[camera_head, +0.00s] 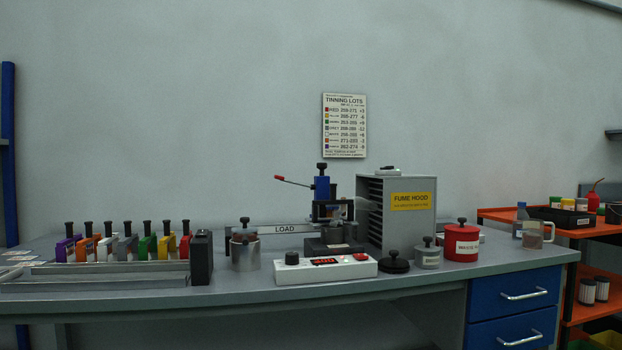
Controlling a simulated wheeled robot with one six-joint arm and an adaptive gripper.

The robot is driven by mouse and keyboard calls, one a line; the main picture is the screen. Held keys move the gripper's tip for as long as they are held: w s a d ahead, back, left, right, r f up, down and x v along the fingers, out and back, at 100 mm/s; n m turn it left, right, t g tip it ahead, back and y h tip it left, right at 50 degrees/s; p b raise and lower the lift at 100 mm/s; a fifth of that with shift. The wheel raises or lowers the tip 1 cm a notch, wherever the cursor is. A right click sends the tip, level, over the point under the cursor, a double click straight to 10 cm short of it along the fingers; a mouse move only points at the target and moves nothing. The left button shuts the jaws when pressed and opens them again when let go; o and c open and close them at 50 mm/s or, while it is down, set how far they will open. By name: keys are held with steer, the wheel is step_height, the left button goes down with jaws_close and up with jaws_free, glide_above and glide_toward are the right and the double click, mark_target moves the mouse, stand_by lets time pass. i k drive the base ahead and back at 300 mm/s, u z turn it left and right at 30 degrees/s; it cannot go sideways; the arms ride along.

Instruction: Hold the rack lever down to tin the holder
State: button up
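A lever with a red tip (279,178) sticks out to the left and slightly up from a rack with a blue block (322,187) on the bench. Under the blue block is a dark frame on a dark base (333,246); whether a holder sits inside is too small to tell. Several holders with dark knobs stand in a row at the left, among them a purple one (66,249), a green one (147,247) and a red one (185,246). My gripper is not in view, and nothing touches the lever.
A grey fume hood (397,213) stands right of the rack. A white control box (326,270) with a red display sits in front. A metal pot (245,254), a LOAD bar (286,229), a red canister (461,243) and a grey weight (428,257) stand nearby. A tinning lots chart (344,126) hangs above.

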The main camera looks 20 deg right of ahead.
mark_target(312, 187)
steer(key=k, duration=0.9)
steer(key=z, duration=0.9)
steer(key=i, duration=1.65)
steer(key=u, duration=0.75)
steer(key=i, duration=0.6)
steer(key=u, duration=0.55)
